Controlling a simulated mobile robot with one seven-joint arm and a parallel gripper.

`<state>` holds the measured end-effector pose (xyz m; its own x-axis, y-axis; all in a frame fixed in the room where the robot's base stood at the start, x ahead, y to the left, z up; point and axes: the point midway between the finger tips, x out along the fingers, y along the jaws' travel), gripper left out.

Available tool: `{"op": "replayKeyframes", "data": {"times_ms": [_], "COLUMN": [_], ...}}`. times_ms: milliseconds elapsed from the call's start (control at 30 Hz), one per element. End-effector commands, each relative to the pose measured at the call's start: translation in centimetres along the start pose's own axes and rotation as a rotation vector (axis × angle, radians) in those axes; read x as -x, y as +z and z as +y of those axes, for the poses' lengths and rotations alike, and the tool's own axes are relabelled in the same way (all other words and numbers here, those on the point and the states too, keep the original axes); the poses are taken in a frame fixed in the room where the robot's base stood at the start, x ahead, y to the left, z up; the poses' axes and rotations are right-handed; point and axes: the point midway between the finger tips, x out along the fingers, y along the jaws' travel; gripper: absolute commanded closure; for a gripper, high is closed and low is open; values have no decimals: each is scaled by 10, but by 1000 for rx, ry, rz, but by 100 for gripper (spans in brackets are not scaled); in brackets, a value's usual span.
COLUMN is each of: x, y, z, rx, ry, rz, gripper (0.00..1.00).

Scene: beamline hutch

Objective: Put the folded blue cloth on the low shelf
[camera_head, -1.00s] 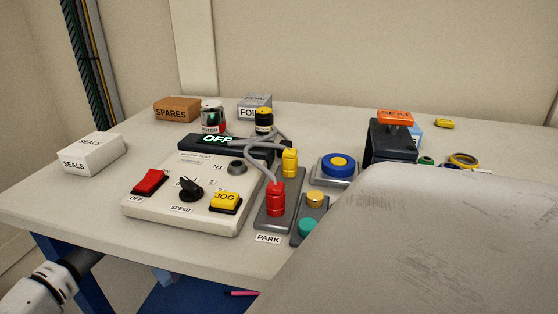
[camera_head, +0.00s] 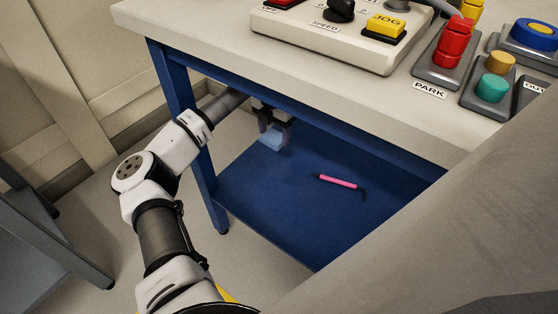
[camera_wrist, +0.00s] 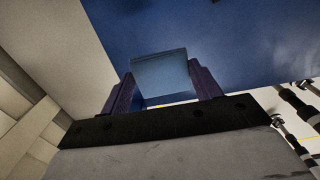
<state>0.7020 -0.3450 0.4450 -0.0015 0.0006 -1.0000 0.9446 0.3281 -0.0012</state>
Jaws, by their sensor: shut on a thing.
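My gripper (camera_head: 273,127) reaches in under the tabletop, above the back left part of the low blue shelf (camera_head: 255,205). It is shut on the folded blue cloth (camera_head: 271,140), a small pale blue block below the fingers. In the wrist view the cloth (camera_wrist: 160,72) sits between the two purple fingers of my gripper (camera_wrist: 162,88), with a dark blue surface beyond. I cannot tell whether the cloth touches the shelf. The tabletop edge hides part of my wrist.
A pink-handled tool (camera_head: 338,182) lies on the shelf, right of my gripper. The shelf between them is clear. A blue table leg (camera_head: 190,150) stands close to my arm. Above, the tabletop holds a control panel (camera_head: 345,50) and a red plug (camera_head: 454,42) by the PARK label.

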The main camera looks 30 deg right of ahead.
Motion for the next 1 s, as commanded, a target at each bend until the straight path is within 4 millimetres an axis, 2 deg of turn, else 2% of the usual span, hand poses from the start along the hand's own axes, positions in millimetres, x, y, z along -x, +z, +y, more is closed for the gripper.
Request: {"op": "replayKeyframes", "data": {"times_ms": [33,100,300,567,800,1000], "x": [-20,-39,-77,-96,-130,-129], "y": [0,0,0,0,0,0], "z": [-1,-1,0,0,0,0], "rx": [0,1,1,0,1,0], "ry": [-4,-5,-2,-1,-1,1], "rz": [1,0,0,-1,-1,-1], "gripper": [59,59,59,59,59,59]}}
